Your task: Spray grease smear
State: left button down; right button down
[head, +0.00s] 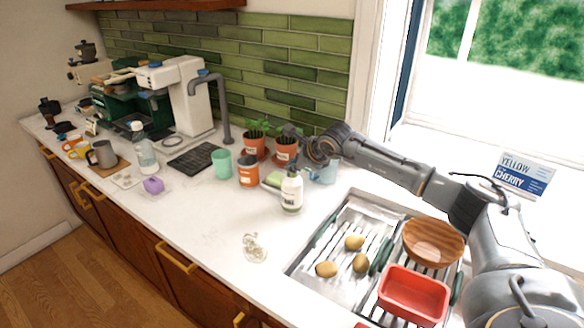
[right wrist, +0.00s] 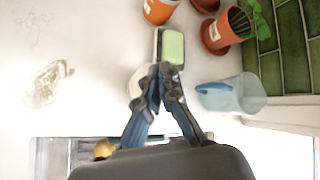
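A white bottle (head: 291,193) with a dark top and a label stands upright on the counter left of the sink. In the right wrist view a pale round shape (right wrist: 138,80), probably this bottle from above, is partly hidden by my fingers. A translucent, yellowish patch or clump (head: 254,248) lies on the counter in front of it. It also shows in the right wrist view (right wrist: 46,84); I cannot tell if it is the grease smear. My right gripper (head: 296,133) is above the counter behind the bottle. Its fingertips (right wrist: 163,70) are together and look empty. My left gripper is out of view.
A green sponge in a holder (right wrist: 171,48), a blue cup (head: 325,172) and potted plants (head: 285,150) crowd the area behind the bottle. The sink rack (head: 345,215) holds potatoes, a wooden bowl (head: 433,243) and a red container (head: 413,295). The front counter is mostly clear.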

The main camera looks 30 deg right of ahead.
aim_at(293, 174)
jog(key=shift+w+d+r+p, duration=0.15)
jog(key=shift+r+p, duration=0.95)
jog(key=shift+r, duration=1.65)
